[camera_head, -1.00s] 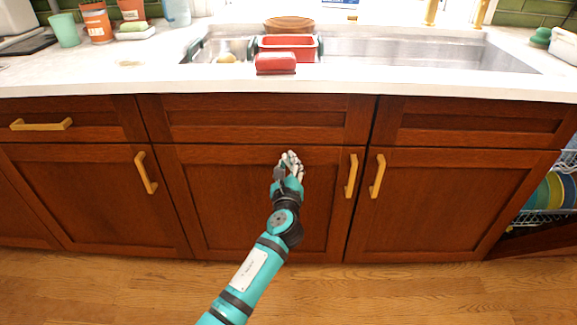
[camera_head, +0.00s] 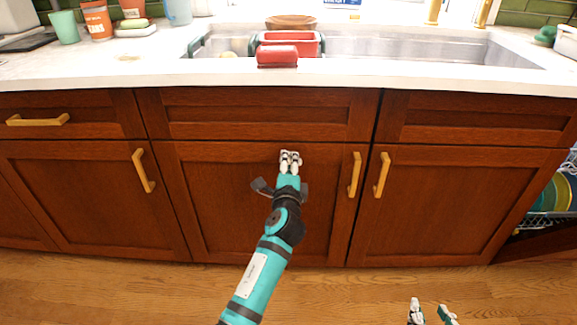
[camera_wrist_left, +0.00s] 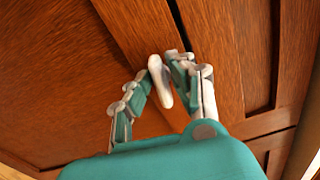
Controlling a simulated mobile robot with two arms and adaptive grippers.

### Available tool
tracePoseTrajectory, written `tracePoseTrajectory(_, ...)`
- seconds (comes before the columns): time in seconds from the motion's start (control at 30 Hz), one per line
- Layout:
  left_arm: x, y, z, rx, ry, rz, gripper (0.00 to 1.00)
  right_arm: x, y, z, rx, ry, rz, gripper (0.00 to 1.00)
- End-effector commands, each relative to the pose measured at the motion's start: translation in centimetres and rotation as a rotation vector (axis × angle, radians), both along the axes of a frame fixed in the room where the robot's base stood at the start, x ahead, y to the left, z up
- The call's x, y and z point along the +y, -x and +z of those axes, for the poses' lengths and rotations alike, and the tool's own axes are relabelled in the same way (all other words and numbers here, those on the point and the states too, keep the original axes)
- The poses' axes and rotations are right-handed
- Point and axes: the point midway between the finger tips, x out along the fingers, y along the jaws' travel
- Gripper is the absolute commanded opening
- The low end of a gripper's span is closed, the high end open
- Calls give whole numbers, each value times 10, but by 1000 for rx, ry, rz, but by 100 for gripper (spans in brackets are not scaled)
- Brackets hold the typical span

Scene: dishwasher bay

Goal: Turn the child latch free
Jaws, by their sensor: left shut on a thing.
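The child latch (camera_wrist_left: 160,82) is a small white oblong piece in the left wrist view, close to a dark seam in the cabinet front. My left gripper (camera_head: 290,157) is at the upper part of the middle cabinet door. In the left wrist view its two fingers (camera_wrist_left: 157,88) are on either side of the latch, shut on it. In the head view the gripper hides the latch. My right gripper (camera_head: 432,311) shows at the bottom edge with its fingertips apart and nothing visible between them.
The middle cabinet door (camera_head: 225,200) is closed, with a brass handle (camera_head: 354,175) at its right. Another handle (camera_head: 381,175) is on the neighbouring door. The counter edge (camera_head: 180,77) runs above. A dish rack (camera_head: 545,215) stands open at far right.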

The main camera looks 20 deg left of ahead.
Motion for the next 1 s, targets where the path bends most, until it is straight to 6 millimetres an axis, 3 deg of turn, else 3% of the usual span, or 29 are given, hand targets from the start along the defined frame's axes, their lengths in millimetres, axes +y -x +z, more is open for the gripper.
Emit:
tracePoseTrajectory(0.33, 0, 0, -2, -36, 136, 1, 0, 7, -13, 24, -148, -35, 10, 40)
tracePoseTrajectory(0.87, 1, 0, -2, -43, 160, 1, 0, 8, -14, 29, -173, -41, 11, 40)
tracePoseTrajectory(0.9, 1, 0, -2, -43, 160, 1, 22, 8, -14, 29, -173, -41, 11, 40)
tracePoseTrajectory(1.0, 1, 0, -2, -43, 159, 1, 36, 8, -14, 29, -173, -41, 11, 40)
